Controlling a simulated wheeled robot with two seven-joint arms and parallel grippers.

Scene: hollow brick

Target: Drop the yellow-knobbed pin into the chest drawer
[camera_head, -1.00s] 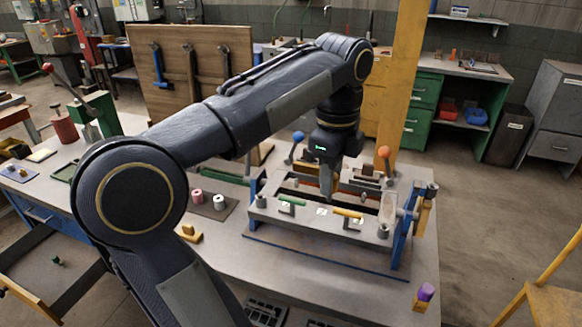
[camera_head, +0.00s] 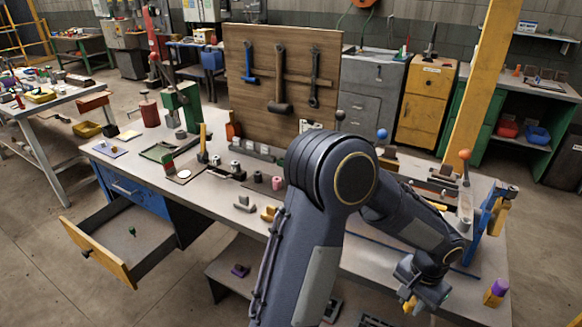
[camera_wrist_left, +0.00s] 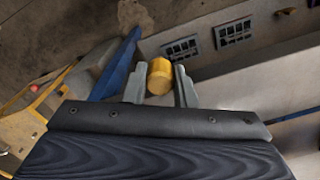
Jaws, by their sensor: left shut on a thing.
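My left gripper (camera_head: 407,300) hangs low at the front edge of the bench, right of centre in the head view. It is shut on the yellow-knobbed pin (camera_head: 411,304). In the left wrist view the yellow knob (camera_wrist_left: 160,76) sits between the two grey fingers; the rest of the pin is hard to make out. The chest drawer (camera_head: 148,246) is pulled out at the left, below the bench top and far from the gripper. A small green-knobbed piece (camera_head: 132,231) lies in it. My right gripper is not in view.
The bench top (camera_head: 222,192) carries a green press (camera_head: 183,107), small cylinders and a tool board (camera_head: 283,75). A fixture with an orange-knobbed lever (camera_head: 465,155) is partly behind my arm. A purple-topped piece (camera_head: 495,290) is at the right. Floor left of the drawer is clear.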

